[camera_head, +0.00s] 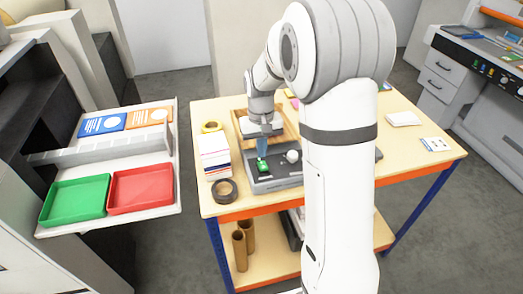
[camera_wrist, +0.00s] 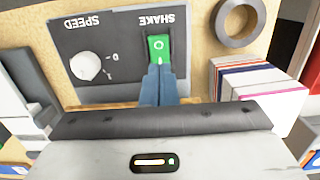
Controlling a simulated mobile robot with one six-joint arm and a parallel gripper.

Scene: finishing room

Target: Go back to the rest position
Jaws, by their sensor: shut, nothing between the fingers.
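My gripper (camera_head: 262,146) is over the front of a grey machine on the table, its fingers closed together and empty. In the wrist view the blue fingertips (camera_wrist: 161,80) are right at the lower edge of a green rocker switch (camera_wrist: 158,48) labelled SHAKE. I cannot tell whether they touch it. The green switch also shows in the head view (camera_head: 262,166). Beside it on the grey control panel (camera_wrist: 115,40) is a white SPEED knob (camera_wrist: 86,66). My arm hides part of the machine and table in the head view.
A paper stack (camera_head: 213,155), a dark tape roll (camera_head: 224,191) and a yellow roll (camera_head: 211,127) lie left of the machine. A side shelf holds a green tray (camera_head: 75,200) and a red tray (camera_head: 140,188). Cardboard tubes (camera_head: 240,250) stand on the lower shelf. The table's right front is mostly clear.

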